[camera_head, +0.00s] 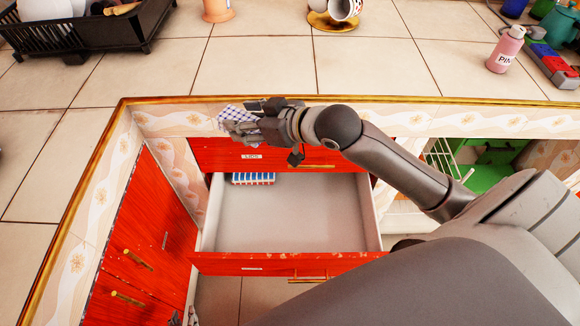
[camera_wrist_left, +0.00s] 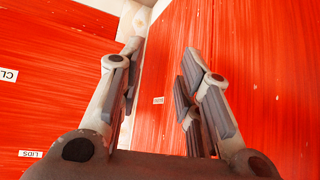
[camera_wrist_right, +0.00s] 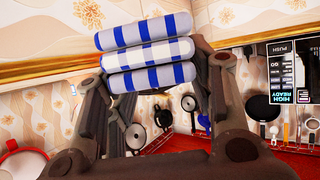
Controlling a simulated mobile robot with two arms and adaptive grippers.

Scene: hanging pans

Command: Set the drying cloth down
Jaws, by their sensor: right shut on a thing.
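The drying cloth (camera_head: 230,116), blue-and-white checked, is at the counter's edge above the cabinet in the head view. My right gripper (camera_head: 243,124) is shut on it. In the right wrist view the cloth (camera_wrist_right: 146,50) shows as folded blue-and-white layers between the fingers. My left gripper (camera_wrist_left: 163,62) is open and empty in front of red cabinet fronts in the left wrist view. Only a small part of it shows at the head view's bottom edge (camera_head: 192,316).
An open drawer (camera_head: 300,212) below my right gripper holds a blue-and-white striped item (camera_head: 253,179); the rest of its floor is bare. The tiled counter (camera_head: 260,68) has free room. A black dish rack (camera_head: 85,38), a pink bottle (camera_head: 506,50) and a cup (camera_head: 345,9) stand on it.

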